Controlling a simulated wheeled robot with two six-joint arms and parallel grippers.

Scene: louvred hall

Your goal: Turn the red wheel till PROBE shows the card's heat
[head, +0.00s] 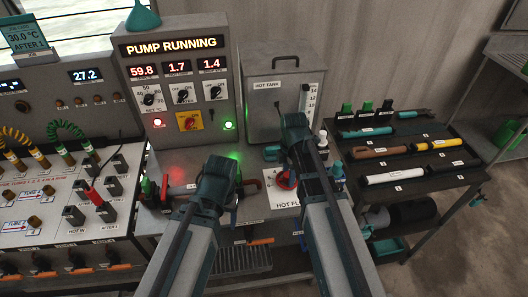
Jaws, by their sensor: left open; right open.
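The red wheel (284,181) sits on the bench front below the hot tank, partly hidden by my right gripper (290,152). That gripper is open, just above and beside the wheel; I cannot tell whether it touches it. My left gripper (236,187) is open, to the left of the wheel, over the bench by a brown-red handle. The card (25,37) at the upper left reads 30.0 °C, AFTER 1. A display (86,75) on the left unit reads 27.2; its label is too small to read, so I cannot tell whether it is PROBE.
The pump panel (175,55) shows PUMP RUNNING, 59.8, 1.7 and 1.4, with a lit green lamp. The hot tank (270,105) stands behind the wheel. A tool shelf (410,150) is at the right. Cables and plugs crowd the left unit (60,190).

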